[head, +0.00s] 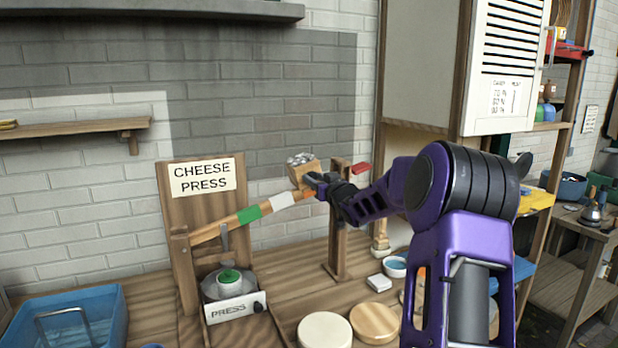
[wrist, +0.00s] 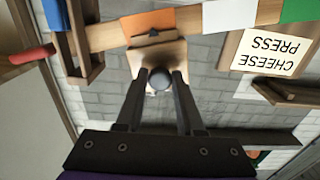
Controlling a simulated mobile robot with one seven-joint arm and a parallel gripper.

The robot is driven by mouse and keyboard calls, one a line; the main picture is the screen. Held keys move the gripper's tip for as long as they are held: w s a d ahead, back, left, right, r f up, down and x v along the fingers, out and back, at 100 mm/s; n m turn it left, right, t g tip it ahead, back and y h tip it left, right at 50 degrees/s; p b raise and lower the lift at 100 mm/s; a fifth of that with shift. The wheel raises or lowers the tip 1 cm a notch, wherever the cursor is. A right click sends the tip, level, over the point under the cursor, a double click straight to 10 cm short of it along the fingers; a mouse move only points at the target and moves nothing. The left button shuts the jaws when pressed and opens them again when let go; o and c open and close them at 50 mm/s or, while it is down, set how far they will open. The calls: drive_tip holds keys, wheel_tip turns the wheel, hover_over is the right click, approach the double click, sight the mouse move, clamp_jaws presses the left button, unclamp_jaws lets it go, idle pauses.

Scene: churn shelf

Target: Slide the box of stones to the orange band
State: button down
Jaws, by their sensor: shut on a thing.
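The box of stones (head: 300,176) is a small wooden box heaped with grey stones, at the wooden lever (head: 210,231) of the cheese press. My gripper (head: 312,180) is shut on it from the right. In the wrist view, my gripper's fingers (wrist: 160,82) close around a dark round knob on the box's face (wrist: 140,58). The orange band (wrist: 148,25) is on the lever right behind the box and overlaps most of its width. In the head view, the orange band (head: 309,194) is partly hidden by the box and gripper.
A white band (head: 282,201) and a green band (head: 248,214) lie left along the lever. A wooden post (head: 340,235) stands by its right end, near a red end piece (head: 361,168). The press (head: 235,307) holds a green-topped pot below. Round boards lie on the bench.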

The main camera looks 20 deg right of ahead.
drive_tip(key=shift+d+r, duration=0.1)
drive_tip(key=shift+d, duration=0.2)
drive_tip(key=c, duration=0.5)
unclamp_jaws()
drive_tip(key=shift+c, duration=0.2)
drive_tip(key=shift+a, duration=0.1)
drive_tip(key=s, duration=1.7)
drive_tip(key=shift+s+b, duration=0.2)
drive_tip(key=shift+b, duration=0.1)
drive_tip(key=shift+a, duration=0.1)
